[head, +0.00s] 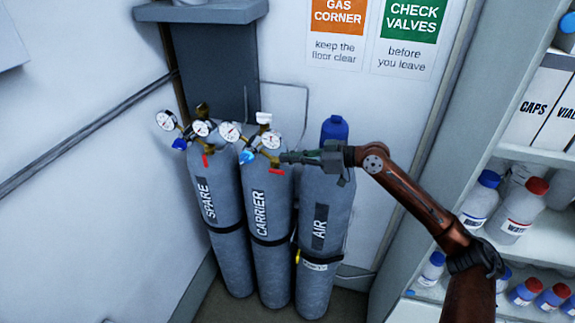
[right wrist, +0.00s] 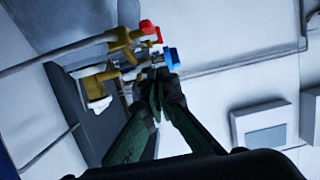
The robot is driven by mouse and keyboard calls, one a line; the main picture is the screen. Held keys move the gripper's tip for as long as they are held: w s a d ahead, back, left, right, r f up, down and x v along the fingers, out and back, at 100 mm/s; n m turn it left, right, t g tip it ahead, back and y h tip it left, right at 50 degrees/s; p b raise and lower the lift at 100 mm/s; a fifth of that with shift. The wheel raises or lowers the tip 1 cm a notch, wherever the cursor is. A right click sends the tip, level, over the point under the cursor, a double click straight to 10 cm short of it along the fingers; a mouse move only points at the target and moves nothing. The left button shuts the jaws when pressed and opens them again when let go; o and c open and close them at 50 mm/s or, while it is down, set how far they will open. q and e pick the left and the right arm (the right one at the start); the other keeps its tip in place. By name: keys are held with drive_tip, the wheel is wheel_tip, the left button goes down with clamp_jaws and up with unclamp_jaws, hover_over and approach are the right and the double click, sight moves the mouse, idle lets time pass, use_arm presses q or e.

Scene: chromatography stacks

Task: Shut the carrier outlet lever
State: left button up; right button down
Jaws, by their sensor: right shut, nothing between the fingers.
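The grey carrier cylinder (head: 268,225) stands in the middle of three, its label readable. Its brass regulator bears gauges (head: 230,132), a blue knob (head: 246,156) and a small red lever (head: 277,171). My right gripper (head: 284,157) is shut and empty, reaching in from the right, with its tips just above and beside the red lever. In the right wrist view the shut fingertips (right wrist: 160,82) lie by a blue knob (right wrist: 172,58), with red parts (right wrist: 150,28) beyond; whether they touch anything, I cannot tell. My left gripper is not in view.
The spare cylinder (head: 216,222) with its own regulator and red lever (head: 205,160) stands left. The air cylinder (head: 325,225), with a blue cap (head: 335,128), stands right, under my right gripper. A shelf of bottles (head: 540,235) is at the right.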

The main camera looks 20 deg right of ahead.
sight(277, 172)
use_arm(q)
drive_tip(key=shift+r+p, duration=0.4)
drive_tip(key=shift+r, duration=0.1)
use_arm(e)
drive_tip(key=f, duration=0.4)
drive_tip(key=shift+w+a+f, duration=0.1)
drive_tip(key=shift+w+a, duration=0.05)
drive_tip(key=shift+a, duration=0.1)
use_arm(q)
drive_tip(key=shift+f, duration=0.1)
use_arm(e)
drive_tip(key=shift+d, duration=0.1)
